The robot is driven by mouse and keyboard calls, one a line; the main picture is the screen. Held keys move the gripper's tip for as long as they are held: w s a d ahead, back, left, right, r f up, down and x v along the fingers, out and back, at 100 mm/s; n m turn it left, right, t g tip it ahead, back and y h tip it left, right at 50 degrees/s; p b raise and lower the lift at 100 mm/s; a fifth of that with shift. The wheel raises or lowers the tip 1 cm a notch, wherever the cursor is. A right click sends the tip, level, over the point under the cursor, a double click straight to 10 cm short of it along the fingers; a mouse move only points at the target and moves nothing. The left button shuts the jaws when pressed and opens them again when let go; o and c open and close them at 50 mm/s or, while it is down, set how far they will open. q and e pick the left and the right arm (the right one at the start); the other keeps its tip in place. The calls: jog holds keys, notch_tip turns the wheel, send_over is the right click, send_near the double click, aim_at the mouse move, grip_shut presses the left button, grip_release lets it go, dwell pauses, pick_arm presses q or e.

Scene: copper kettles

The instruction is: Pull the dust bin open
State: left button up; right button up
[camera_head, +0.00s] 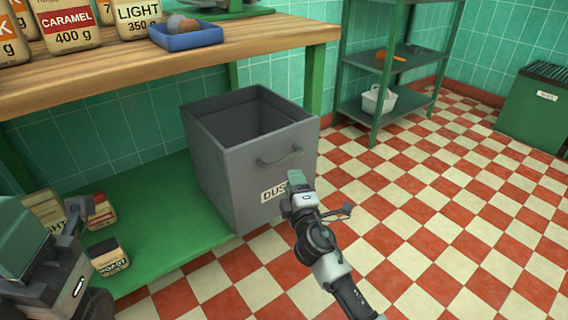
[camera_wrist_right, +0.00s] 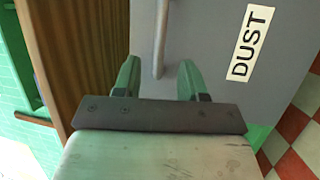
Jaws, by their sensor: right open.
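The dust bin (camera_head: 225,165) is a grey open-topped box with a "DUST" label, standing out past the counter's front edge; its inside looks empty. Its curved handle (camera_head: 278,158) is on the front face. My right gripper (camera_head: 298,184) is in front of that face, below and right of the handle in the head view, covering part of the label. In the right wrist view the open green fingers (camera_wrist_right: 158,80) sit either side of the lower end of the handle bar (camera_wrist_right: 160,40), apart from it. My left gripper (camera_head: 85,215) is at the lower left, its fingers unclear.
A wooden counter (camera_head: 250,40) above carries bags and a blue tray (camera_head: 186,36). Small packages (camera_head: 105,255) are on the green lower shelf (camera_head: 170,225). A green rack (camera_head: 375,110) stands behind. The checkered floor (camera_head: 430,220) at right is clear.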

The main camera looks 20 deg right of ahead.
aim_at(286, 159)
jog(key=w, duration=0.3)
jog(key=w+r+b, duration=0.1)
jog(key=w, duration=0.1)
jog(key=w+b, duration=0.1)
jog(key=w, duration=0.2)
jog(key=shift+w+d+r, duration=0.2)
jog(key=shift+w+d, duration=0.05)
jog(key=shift+w, duration=0.1)
grip_shut()
